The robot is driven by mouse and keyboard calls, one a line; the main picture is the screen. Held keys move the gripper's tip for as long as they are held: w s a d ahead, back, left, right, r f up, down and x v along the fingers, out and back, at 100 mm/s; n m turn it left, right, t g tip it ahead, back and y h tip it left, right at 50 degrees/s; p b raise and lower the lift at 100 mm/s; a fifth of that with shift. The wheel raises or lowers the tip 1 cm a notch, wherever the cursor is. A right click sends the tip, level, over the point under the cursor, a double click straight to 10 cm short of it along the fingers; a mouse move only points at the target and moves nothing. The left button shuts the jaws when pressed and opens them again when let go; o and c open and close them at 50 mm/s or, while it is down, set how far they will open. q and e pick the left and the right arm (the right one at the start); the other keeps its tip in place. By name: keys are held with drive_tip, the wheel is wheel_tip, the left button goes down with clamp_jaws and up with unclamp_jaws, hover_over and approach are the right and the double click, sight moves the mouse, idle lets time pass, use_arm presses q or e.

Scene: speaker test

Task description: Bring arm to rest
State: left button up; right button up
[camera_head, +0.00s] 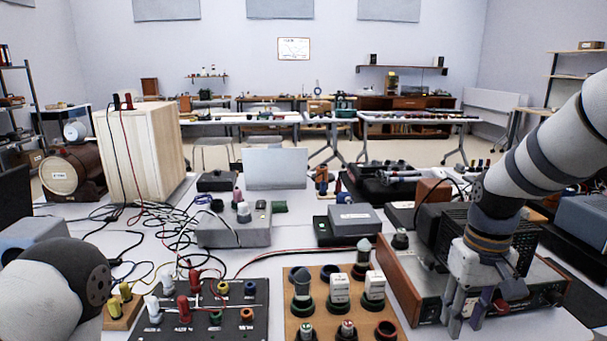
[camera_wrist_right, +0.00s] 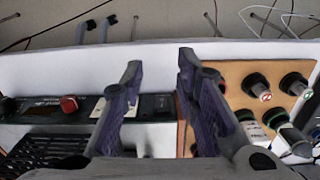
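My right arm (camera_head: 540,150) comes in from the right and bends down. My right gripper (camera_head: 468,316) hangs in front of the black amplifier with wooden side panels (camera_head: 398,285). In the right wrist view the two fingers of the right gripper (camera_wrist_right: 160,66) stand apart with nothing held between them. The amplifier's front panel with a red knob (camera_wrist_right: 69,104) shows beside and behind the left finger. A rounded grey and black part of my left arm (camera_head: 55,285) shows at the lower left. My left gripper is out of the frame.
A wooden board with plugs and knobs (camera_head: 295,325) and a black panel with coloured terminals (camera_head: 258,327) lie at the table's front. A grey box (camera_head: 235,228), a small instrument box (camera_head: 350,220) and a tall wooden speaker cabinet (camera_head: 150,155) stand behind. Loose cables spread around the left.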

drive_tip(key=s+a+f+g, duration=0.1)
drive_tip(key=s+f, duration=0.5)
drive_tip(key=f, duration=0.3)
drive_tip(key=s+a+f, duration=0.2)
drive_tip(key=s+f, duration=0.5)
drive_tip(key=f, duration=0.3)
drive_tip(key=s+f, duration=0.2)
drive_tip(key=s, duration=0.8)
drive_tip(key=s+a+f, duration=0.1)
drive_tip(key=s+f, duration=0.1)
drive_tip(key=s, duration=0.8)
drive_tip(key=shift+s+a+f+m, duration=0.15)
drive_tip(key=shift+f+m, duration=0.2)
drive_tip(key=shift+m, duration=0.05)
